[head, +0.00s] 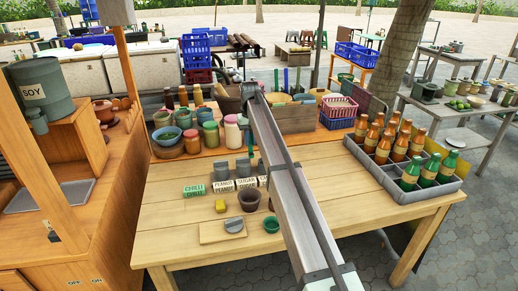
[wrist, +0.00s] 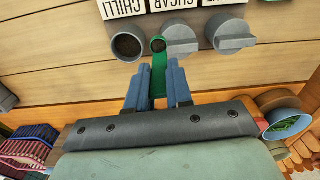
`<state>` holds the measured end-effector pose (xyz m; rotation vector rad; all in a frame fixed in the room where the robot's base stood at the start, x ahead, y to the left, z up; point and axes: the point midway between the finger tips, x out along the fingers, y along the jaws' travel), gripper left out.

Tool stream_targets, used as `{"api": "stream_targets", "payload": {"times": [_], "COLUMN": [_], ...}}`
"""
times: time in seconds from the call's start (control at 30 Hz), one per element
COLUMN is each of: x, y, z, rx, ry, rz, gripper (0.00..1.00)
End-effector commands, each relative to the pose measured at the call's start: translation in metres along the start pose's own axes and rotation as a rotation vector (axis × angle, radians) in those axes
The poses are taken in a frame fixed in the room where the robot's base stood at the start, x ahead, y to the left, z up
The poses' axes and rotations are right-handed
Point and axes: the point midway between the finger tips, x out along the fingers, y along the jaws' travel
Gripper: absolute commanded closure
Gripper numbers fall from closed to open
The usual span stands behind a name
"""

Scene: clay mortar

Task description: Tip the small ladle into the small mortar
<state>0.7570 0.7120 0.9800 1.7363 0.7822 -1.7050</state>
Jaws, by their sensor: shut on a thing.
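My gripper (wrist: 156,76) is shut on the green handle of the small ladle (wrist: 158,66). The ladle's small round bowl lies beyond the fingertips and looks dark brown inside. It is over the seasoning row, between a grey round pot (wrist: 127,46) with dark contents and a grey scoop-shaped holder (wrist: 180,40). I cannot tell whether it touches either. The small mortar, a brown clay cup (head: 249,198), stands on the table in front of the name cards in the head view. I cannot make it out in the wrist view. My arm largely hides the gripper in the head view.
Name cards (head: 222,187) stand before the grey holders. A green bowl (head: 271,225) and a cutting board (head: 210,235) lie near the mortar. Jars (head: 211,134) stand behind; a bottle crate (head: 400,180) is at right. The table's front left (head: 175,245) is clear.

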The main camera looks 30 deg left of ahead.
Motion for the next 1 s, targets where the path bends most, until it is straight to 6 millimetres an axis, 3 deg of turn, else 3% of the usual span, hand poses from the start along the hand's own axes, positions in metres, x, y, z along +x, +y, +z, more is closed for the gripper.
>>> {"api": "stream_targets", "payload": {"times": [0.03,0.2,0.5,0.67,1.0], "x": [-0.002,-0.006,-0.003,0.0,0.006], "y": [-0.014,-0.043,-0.051,-0.051,-0.052], "z": [0.022,0.074,0.146,0.161,0.171], "rx": [-0.013,-0.038,-0.006,0.026,0.063], "ry": [0.006,0.014,0.003,-0.01,0.065], "rz": [0.0,0.0,-0.001,-0.001,0.002], "gripper": [1.0,1.0,1.0,1.0,1.0]}}
